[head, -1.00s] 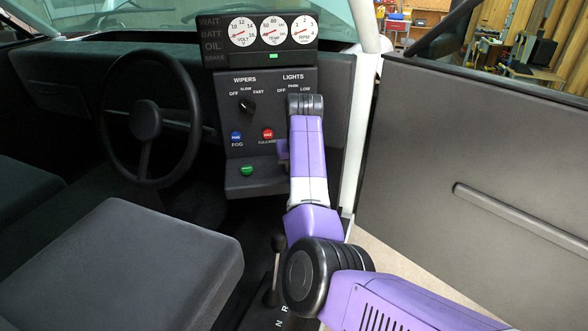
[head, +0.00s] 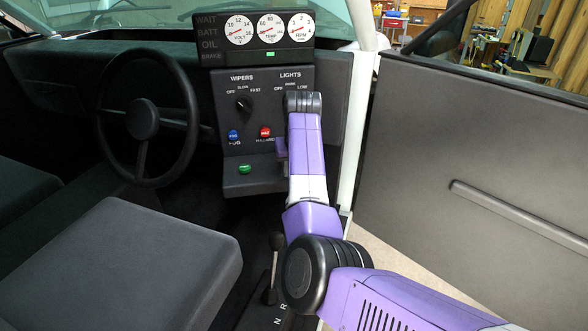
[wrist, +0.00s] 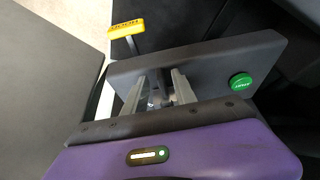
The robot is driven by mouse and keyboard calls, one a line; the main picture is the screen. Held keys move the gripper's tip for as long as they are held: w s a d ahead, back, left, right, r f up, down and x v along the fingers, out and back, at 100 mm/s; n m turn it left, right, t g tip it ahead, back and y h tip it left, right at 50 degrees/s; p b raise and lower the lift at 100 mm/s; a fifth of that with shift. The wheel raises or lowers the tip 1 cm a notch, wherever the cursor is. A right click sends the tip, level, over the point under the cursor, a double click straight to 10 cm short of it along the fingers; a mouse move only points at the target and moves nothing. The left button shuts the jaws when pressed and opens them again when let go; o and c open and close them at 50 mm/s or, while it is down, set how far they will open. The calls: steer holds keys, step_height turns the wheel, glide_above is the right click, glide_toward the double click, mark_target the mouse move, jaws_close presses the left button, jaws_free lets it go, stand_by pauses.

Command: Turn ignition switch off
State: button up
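The ignition switch cannot be made out in the head view, where my arm covers the right part of the lower dash panel. In the wrist view, the fingers of my gripper (wrist: 159,84) reach to the lower panel (wrist: 218,58), left of the green start button (wrist: 240,81). The fingers stand apart. A small greyish part, perhaps the ignition switch (wrist: 155,98), shows between them; whether they touch it I cannot tell. In the head view the green button (head: 244,169) is on the lower panel, left of my arm. A green light (head: 270,54) is lit below the gauges.
The wipers knob (head: 243,104), blue fog button (head: 233,134) and red hazard button (head: 265,132) are above the lower panel. The steering wheel (head: 142,119) is left, the shift lever (head: 273,268) below. The open door (head: 470,150) bounds the right. A yellow handle (wrist: 126,28) is beyond the panel.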

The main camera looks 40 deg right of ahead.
steer(key=b+v, duration=0.1)
steer(key=v, duration=0.6)
steer(key=shift+s+r, duration=0.15)
steer(key=shift+r, duration=0.2)
steer(key=w+d+r+t+h, duration=0.4)
steer(key=w+d+r+t, duration=0.1)
steer(key=d+r+t, duration=0.15)
steer(key=s+a+f+n+t+y, duration=0.1)
steer(key=s+a+f+n+t, duration=0.25)
steer(key=s+a+f, duration=0.55)
steer(key=s+a+f+n+t+y, duration=0.15)
steer(key=s+a+t, duration=0.45)
steer(key=s, duration=0.8)
steer(key=s+a+f+g+y, duration=0.1)
steer(key=s+a, duration=0.3)
steer(key=s, duration=0.6)
steer(key=s+a+f+g+y, duration=0.1)
steer(key=s+a+f+g, duration=0.1)
steer(key=s, duration=0.9)
steer(key=s+a+f+g+y, duration=0.1)
steer(key=s+a+f+g, duration=0.1)
steer(key=s+a, duration=0.4)
steer(key=s+f, duration=0.1)
steer(key=s, duration=0.4)
steer(key=shift+s+a+f, duration=0.2)
steer(key=shift+a+f, duration=0.05)
steer(key=shift+a, duration=0.15)
